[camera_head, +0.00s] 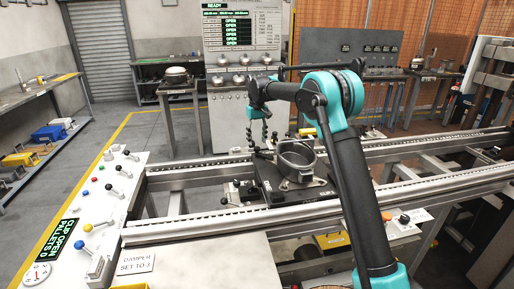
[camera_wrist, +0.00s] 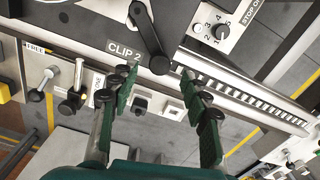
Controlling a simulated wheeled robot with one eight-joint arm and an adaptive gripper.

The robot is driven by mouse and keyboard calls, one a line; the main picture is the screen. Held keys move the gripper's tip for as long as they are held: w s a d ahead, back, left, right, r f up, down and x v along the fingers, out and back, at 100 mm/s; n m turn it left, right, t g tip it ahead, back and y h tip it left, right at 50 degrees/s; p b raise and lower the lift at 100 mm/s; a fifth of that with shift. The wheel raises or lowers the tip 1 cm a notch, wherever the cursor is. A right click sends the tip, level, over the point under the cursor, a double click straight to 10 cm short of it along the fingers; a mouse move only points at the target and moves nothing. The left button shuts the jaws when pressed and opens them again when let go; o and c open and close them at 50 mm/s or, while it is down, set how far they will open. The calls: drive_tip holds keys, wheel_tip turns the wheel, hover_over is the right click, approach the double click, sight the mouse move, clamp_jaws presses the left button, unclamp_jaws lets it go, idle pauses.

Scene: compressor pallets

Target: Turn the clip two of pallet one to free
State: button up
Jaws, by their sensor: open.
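Clip two is a black lever (camera_wrist: 147,32) beside the white "CLIP 2" label (camera_wrist: 123,50) in the wrist view. Its rounded end lies near the rail edge, and its arm runs toward the top of the picture. My gripper (camera_wrist: 158,73) is open and empty, with its green fingers either side of that rounded end; I cannot tell the height gap. A "FREE" label (camera_wrist: 37,48) shows at the left. In the head view the dark pallet (camera_head: 316,192) sits on the rails, carrying a grey ring-shaped housing (camera_head: 297,158). My gripper (camera_head: 257,133) points down just behind it.
A dial plate (camera_wrist: 222,30) lies right of the clip in the wrist view. Small posts and levers (camera_wrist: 72,101) stand at the left. In the head view the rails (camera_head: 220,215) run across, and a control panel with levers (camera_head: 103,205) stands at the left.

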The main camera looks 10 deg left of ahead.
sight(257, 148)
drive_tip(key=shift+f, duration=2.2)
clamp_jaws()
